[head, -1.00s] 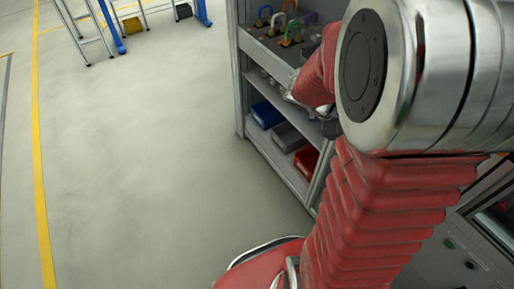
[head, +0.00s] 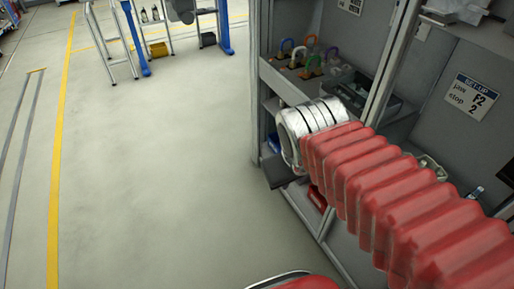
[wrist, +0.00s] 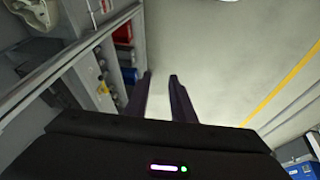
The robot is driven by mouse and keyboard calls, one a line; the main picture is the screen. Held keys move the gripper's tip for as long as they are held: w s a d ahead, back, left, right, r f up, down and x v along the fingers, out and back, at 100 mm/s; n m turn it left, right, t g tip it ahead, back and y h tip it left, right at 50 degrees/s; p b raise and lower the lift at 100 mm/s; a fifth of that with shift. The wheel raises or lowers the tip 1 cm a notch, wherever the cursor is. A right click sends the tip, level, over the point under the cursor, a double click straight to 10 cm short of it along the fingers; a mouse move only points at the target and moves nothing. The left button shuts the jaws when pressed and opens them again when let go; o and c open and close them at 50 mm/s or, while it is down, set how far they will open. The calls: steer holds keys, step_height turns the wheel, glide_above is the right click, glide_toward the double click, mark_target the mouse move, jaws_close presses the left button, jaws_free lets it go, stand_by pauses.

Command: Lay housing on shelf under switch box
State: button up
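My gripper (wrist: 161,98) shows in the wrist view with its two dark fingers apart and only bare floor between them. In the head view my arm hides most of it. A pale, rounded part (wrist: 38,12) lies at the top left of the wrist view, cut by the frame edge and away from the fingers. It may be the housing, but I cannot tell. The shelf unit (head: 256,95) stands right of centre in the head view, with my arm across its front. I cannot make out the switch box.
Coloured padlocks (head: 300,58) sit on an upper shelf beside a dark tray (head: 365,97). A red bin (head: 317,198) is on a lower shelf. A sign (head: 470,97) hangs on the right panel. The floor (head: 160,180) to the left is clear.

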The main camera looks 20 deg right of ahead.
steer(key=shift+m+t+y, duration=0.4)
steer(key=shift+t+y, duration=0.2)
steer(key=shift+y, duration=0.3)
steer(key=a, duration=0.1)
steer(key=a+r, duration=0.1)
steer(key=a, duration=0.1)
steer(key=s+a+r, duration=0.1)
steer(key=a, duration=0.1)
